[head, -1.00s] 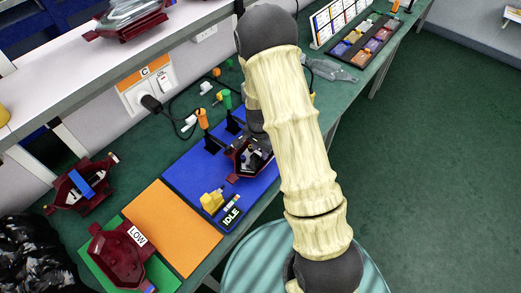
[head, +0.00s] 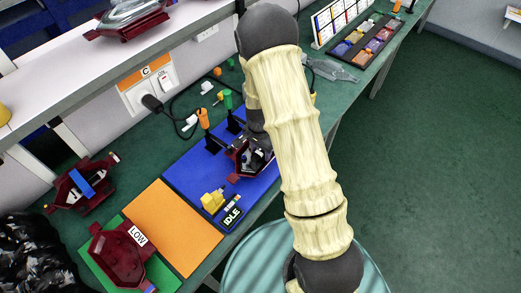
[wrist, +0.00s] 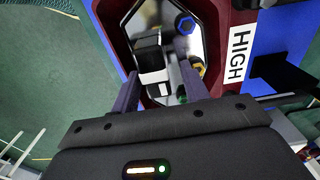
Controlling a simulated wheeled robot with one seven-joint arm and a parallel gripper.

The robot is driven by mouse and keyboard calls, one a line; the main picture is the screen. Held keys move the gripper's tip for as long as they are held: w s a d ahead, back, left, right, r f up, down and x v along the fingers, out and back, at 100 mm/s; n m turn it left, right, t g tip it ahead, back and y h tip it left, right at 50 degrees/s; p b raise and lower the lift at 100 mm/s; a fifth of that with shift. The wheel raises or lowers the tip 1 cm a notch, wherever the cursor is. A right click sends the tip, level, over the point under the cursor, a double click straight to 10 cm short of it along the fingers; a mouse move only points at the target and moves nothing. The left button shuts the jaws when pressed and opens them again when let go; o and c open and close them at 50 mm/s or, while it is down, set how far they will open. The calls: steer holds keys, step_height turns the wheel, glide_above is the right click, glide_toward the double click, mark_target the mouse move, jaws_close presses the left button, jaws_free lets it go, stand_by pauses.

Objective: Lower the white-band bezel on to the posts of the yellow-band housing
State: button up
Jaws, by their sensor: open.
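A dark red lamp part (head: 240,165) with a bright inside lies on the blue mat, partly behind my arm. In the wrist view a dark red part with a HIGH label (wrist: 239,57) and a shiny inner face fills the upper middle. Blue and yellow rings (wrist: 184,24) show in it. A black-and-white block (wrist: 153,72) shows between my fingers. My gripper (wrist: 158,68) is open, its fingers over the shiny face; contact cannot be told. I cannot make out a white band or clear posts. Another dark red part labelled LOW (head: 118,258) lies on the green mat.
A blue-banded red part (head: 82,185) lies at the left, by a black bag (head: 38,255). An orange mat (head: 175,228) is bare. A yellow block (head: 213,201), an IDLE display (head: 231,216) and orange-topped and green-topped black stands are near the blue mat's edges.

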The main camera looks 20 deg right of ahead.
steer(key=shift+s+d+r, duration=0.1)
steer(key=shift+s, duration=0.05)
step_height(320, 180, up, 17)
steer(key=shift+a, duration=0.3)
steer(key=shift+r, duration=0.1)
stand_by(0.8)
steer(key=s+r+n+t+p, duration=0.1)
steer(key=s+r+n+t, duration=0.1)
steer(key=s+n, duration=0.8)
steer(key=s+r, duration=0.1)
steer(key=s, duration=0.3)
steer(key=shift+d+r+n+t, duration=0.3)
steer(key=shift+r+n, duration=0.1)
steer(key=shift+s, duration=0.1)
